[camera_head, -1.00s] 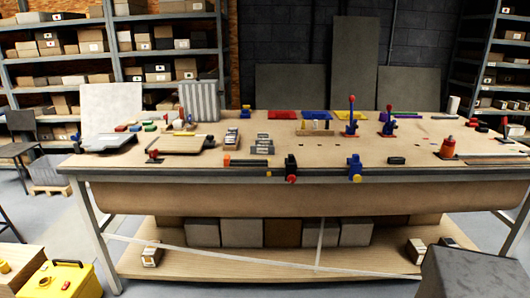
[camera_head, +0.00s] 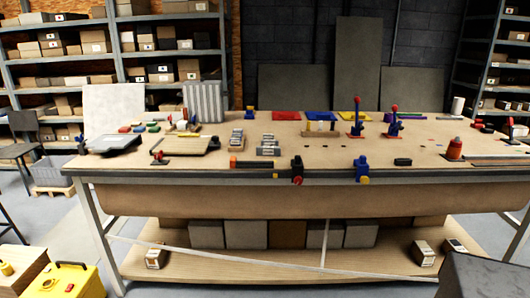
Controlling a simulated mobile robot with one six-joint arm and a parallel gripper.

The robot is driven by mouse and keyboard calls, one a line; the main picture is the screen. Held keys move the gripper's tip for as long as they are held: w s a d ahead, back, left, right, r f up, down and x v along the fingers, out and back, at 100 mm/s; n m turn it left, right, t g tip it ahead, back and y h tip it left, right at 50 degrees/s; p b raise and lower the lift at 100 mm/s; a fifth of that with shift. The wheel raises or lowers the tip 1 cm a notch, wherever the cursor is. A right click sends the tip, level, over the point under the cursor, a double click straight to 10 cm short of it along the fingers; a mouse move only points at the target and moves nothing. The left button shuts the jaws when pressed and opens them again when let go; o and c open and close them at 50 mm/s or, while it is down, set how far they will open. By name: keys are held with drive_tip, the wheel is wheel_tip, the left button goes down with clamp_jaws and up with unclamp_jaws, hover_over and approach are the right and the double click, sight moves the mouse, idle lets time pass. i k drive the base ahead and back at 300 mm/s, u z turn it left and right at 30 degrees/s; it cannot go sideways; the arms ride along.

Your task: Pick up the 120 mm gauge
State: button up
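I cannot tell which item is the 120 mm gauge at this size. Small grey metallic pieces stand in a wooden holder (camera_head: 236,139) left of the middle of the workbench (camera_head: 330,158). A second group of grey pieces (camera_head: 268,145) sits just right of it, nearer the front. A long bar with an orange end (camera_head: 250,163) lies along the front edge. My gripper is not in view.
Black and blue clamps (camera_head: 297,170) (camera_head: 362,169) sit at the bench's front edge. Red-knobbed toggle clamps (camera_head: 357,118) stand at the back right. A yellow toolbox (camera_head: 66,281) is on the left. Shelves (camera_head: 165,50) stand behind.

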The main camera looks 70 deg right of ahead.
sight(263, 151)
drive_tip(key=z, duration=0.05)
drive_tip(key=i, duration=1.85)
drive_tip(key=z, duration=1.55)
drive_tip(key=k, duration=0.3)
drive_tip(key=z, duration=0.55)
